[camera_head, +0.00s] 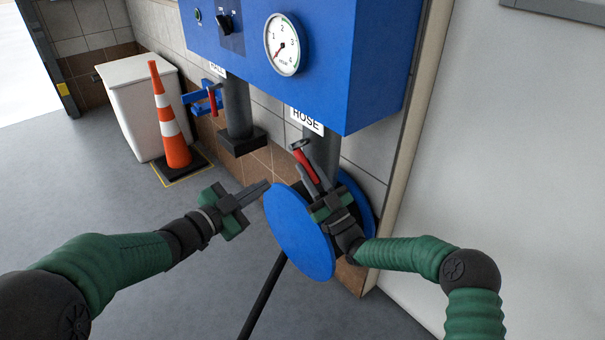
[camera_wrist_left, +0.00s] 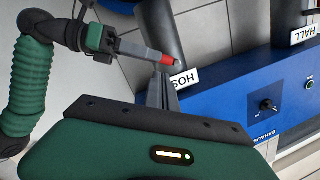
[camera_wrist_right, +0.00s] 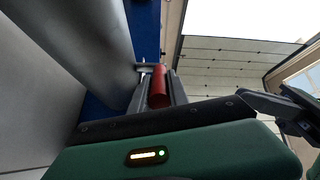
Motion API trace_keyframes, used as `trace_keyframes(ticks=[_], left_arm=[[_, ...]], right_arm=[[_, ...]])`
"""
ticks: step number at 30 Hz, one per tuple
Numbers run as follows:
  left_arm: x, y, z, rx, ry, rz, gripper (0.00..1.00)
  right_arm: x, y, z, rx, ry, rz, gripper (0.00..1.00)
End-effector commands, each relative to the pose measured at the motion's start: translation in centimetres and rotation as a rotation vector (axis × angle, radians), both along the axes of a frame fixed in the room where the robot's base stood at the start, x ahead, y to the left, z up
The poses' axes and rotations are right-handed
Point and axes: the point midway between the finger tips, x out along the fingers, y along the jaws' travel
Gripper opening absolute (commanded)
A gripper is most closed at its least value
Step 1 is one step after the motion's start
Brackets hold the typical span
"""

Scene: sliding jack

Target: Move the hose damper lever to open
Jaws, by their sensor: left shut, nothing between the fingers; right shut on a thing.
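The hose damper lever has a red handle (camera_head: 304,160) and sits on the grey pipe (camera_head: 323,150) below the HOSE label (camera_head: 307,121). My right gripper (camera_head: 309,180) is shut on the red handle. The handle also shows between the fingers in the right wrist view (camera_wrist_right: 159,86), and in the left wrist view (camera_wrist_left: 167,58) at the tips of my right gripper. My left gripper (camera_head: 262,188) is shut and empty, left of the lever and apart from it, near the edge of the blue hose reel (camera_head: 299,238).
A blue cabinet (camera_head: 350,75) with a pressure gauge (camera_head: 283,44) hangs above. A second pipe (camera_head: 236,105) with another red lever (camera_head: 212,100) stands to the left. An orange cone (camera_head: 168,115) and a white bin (camera_head: 130,100) stand farther left.

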Motion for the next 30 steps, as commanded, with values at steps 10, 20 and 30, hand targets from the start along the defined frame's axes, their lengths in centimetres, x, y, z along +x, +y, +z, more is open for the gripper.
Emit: trace_keyframes(ticks=[10, 20, 30], left_arm=[[-1.0, -4.1, 1.8, -0.027, -0.107, -0.208, 0.00], [3.1, -9.9, 1.8, -0.028, -0.106, -0.206, 0.00], [6.1, -10.4, -1.1, -0.027, -0.103, -0.201, 0.00]], right_arm=[[-0.1, 0.2, -0.6, -0.006, 0.010, 0.006, 0.00], [-0.2, 0.2, -0.6, -0.006, 0.009, 0.006, 0.00], [-0.2, 0.2, -0.6, -0.006, 0.009, 0.006, 0.00]])
